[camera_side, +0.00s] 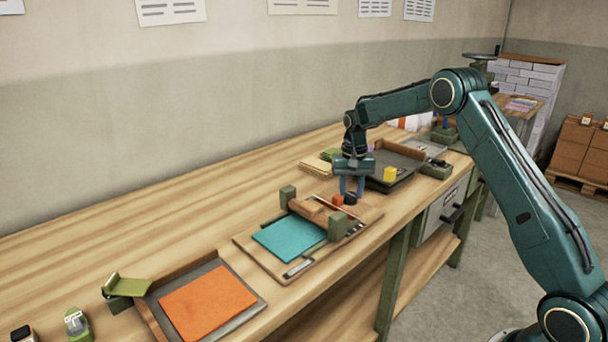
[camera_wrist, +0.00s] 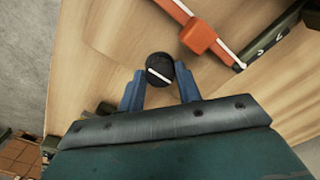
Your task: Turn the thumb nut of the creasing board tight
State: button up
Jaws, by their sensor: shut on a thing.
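The creasing board (camera_side: 258,262) is a wooden board on the bench with a teal sheet (camera_side: 290,238) on it. The thumb nut (camera_wrist: 158,70) is a round black knob with a white line across its top. It also shows in the side view (camera_side: 351,198) at the board's far end. My gripper (camera_side: 351,188) points down over it. In the wrist view my gripper's blue fingers (camera_wrist: 160,84) stand on either side of the nut, shut on it. The white line runs slantwise, down to the right. The nut's underside is hidden.
A red-orange block (camera_wrist: 198,35) on an orange bar sits close beside the nut. Green posts (camera_side: 338,226) stand on the board. An orange sheet (camera_side: 207,302) lies in a nearer tray.

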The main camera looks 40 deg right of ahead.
aim_at(351, 195)
jog(key=shift+r, duration=0.1)
jog(key=o, duration=1)
notch_tip(351, 195, up, 14)
jog(key=shift+a, duration=0.1)
dwell(0.4)
